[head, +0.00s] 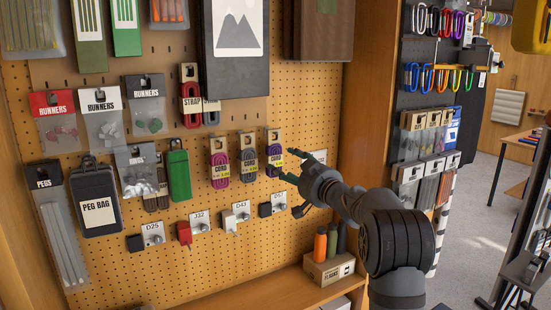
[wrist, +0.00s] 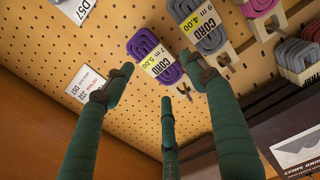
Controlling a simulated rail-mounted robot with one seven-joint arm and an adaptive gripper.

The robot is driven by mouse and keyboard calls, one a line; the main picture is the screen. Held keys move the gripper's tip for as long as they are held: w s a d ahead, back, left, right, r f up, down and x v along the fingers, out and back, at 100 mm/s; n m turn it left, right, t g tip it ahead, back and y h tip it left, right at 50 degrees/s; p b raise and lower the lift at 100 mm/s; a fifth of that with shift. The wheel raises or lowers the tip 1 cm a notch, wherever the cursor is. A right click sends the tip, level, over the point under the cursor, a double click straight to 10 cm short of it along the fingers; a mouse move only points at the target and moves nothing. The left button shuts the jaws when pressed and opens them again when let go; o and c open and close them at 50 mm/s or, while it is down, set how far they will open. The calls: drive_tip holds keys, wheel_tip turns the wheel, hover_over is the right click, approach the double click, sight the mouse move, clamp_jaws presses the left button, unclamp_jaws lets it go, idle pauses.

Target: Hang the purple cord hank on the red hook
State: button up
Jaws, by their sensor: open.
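In the wrist view the purple hank (wrist: 141,45) shows ahead, beyond and roughly between the fingertips. My gripper (head: 301,180) is just right of the hank, its green fingers spread and empty. In the wrist view my gripper (wrist: 162,78) is open, with no visible contact with the hank. The red hook (head: 185,233) sits lower left on the board, beside the label J32. It cannot be made out in the wrist view.
A grey hank (head: 249,171) hangs close left of the purple one, then a pink hank (head: 220,172). A white hook (head: 229,221) and dark hooks (head: 265,210) flank the red one. Bottles (head: 320,246) stand on the shelf below. A green case (head: 179,174) hangs above the red hook.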

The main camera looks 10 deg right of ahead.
sight(275, 158)
drive_tip(key=shift+w+a+r+p, duration=0.15)
drive_tip(key=shift+w+p, duration=0.1)
drive_tip(key=shift+w, duration=0.2)
drive_tip(key=shift+w+a+r+p, duration=0.15)
drive_tip(key=shift+w+p, duration=0.1)
drive_tip(key=shift+w, duration=0.2)
drive_tip(key=p+x, duration=0.4)
drive_tip(key=x, duration=0.2)
drive_tip(key=shift+a+f, duration=0.1)
drive_tip(key=shift+a, duration=0.05)
